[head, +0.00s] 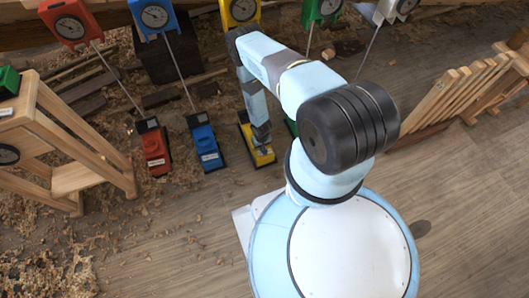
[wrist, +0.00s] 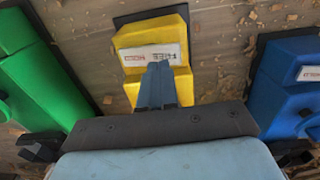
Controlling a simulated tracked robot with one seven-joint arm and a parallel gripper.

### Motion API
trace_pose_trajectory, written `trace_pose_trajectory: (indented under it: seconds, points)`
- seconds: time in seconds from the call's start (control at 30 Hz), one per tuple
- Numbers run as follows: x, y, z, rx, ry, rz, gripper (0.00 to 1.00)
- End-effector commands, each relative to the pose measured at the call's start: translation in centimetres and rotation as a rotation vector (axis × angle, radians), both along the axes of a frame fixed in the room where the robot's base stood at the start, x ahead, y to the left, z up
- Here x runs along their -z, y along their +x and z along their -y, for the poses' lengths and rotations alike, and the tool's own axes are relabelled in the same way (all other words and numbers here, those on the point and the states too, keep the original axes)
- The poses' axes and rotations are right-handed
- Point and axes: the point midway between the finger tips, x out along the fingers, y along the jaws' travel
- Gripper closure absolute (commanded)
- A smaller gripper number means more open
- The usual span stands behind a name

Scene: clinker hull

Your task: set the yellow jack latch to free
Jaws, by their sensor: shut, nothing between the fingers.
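The yellow jack base (wrist: 128,38) stands ahead of my gripper in the wrist view, with a white label (wrist: 150,55) across its face. The label has dark and red lettering too small to read surely. My gripper (wrist: 158,68) is shut and empty, its fingers overlapping the label's lower edge and the yellow body below. I cannot tell whether they touch. The latch itself is not distinct; the fingers hide part of that face. In the head view the yellow base (head: 264,157) is partly behind my gripper (head: 262,138), and a yellow dial box (head: 240,10) is above.
A blue jack (head: 205,147) and red jack (head: 155,150) stand left of the yellow one in the head view. A green jack (wrist: 40,75) is beside it. A wooden stand (head: 60,140) is at left, a slatted wooden rack (head: 460,90) at right. Shavings litter the floor.

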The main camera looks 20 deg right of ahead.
Motion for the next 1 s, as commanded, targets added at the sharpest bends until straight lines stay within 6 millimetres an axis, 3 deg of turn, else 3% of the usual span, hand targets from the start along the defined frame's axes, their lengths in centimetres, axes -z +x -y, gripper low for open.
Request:
trace_pose_trajectory:
  seconds: [1.0]
  points:
    - [0.59, -0.02, 0.02, 0.001, 0.0, 0.0, 1.0]
